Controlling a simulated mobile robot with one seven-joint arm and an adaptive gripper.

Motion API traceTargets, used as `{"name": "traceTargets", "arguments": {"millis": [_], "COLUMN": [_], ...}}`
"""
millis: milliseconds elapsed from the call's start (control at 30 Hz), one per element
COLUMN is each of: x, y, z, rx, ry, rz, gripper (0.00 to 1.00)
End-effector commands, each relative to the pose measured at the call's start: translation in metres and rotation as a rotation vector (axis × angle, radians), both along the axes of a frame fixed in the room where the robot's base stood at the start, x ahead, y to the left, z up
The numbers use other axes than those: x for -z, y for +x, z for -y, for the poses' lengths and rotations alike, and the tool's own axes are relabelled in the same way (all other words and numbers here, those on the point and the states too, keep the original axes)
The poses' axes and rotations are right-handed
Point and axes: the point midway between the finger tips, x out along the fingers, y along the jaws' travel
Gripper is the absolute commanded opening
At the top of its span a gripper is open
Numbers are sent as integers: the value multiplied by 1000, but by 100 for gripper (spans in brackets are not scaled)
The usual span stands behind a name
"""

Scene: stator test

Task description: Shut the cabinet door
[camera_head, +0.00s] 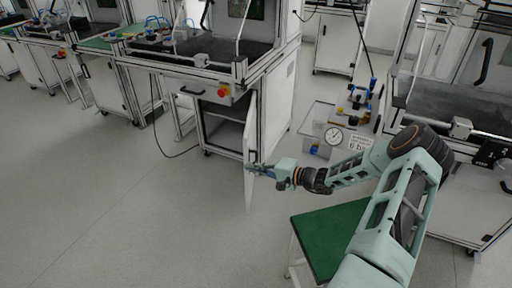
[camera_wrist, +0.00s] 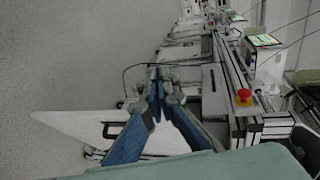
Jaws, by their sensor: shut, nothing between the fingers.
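The cabinet door (camera_head: 249,138) is a white panel standing open, sticking out from the right side of the cabinet opening. The dark shelf space (camera_head: 224,128) inside the cabinet shows to its left. In the wrist view the door (camera_wrist: 75,126) is a pale panel with a dark handle (camera_wrist: 113,130), partly hidden behind my fingers. My gripper (camera_head: 254,168) is shut and empty, with its blue fingertips at the door's outer, right-hand side near the free edge. In the wrist view the fingertips (camera_wrist: 155,78) lie close together. I cannot tell whether they touch the door.
A red emergency button (camera_head: 223,91) sits above the cabinet opening. A green-topped table (camera_head: 325,238) stands below my arm. The floor to the left of the door is clear.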

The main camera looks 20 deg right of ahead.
Motion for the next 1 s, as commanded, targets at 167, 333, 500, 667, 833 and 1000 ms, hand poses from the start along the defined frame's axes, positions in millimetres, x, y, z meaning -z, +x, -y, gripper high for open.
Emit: {"name": "traceTargets", "arguments": {"millis": [167,333,500,667,833,1000], "x": [-1,-7,-8,-6,-5,-6], "y": [24,29,42,69,104,128], "z": [84,121,120,109,95,79], "rx": [256,358,367,363,364,364], "ry": [124,161,164,163,163,166], "rz": [130,180,185,185,185,181], "gripper": [0,0,0,0,0,0]}}
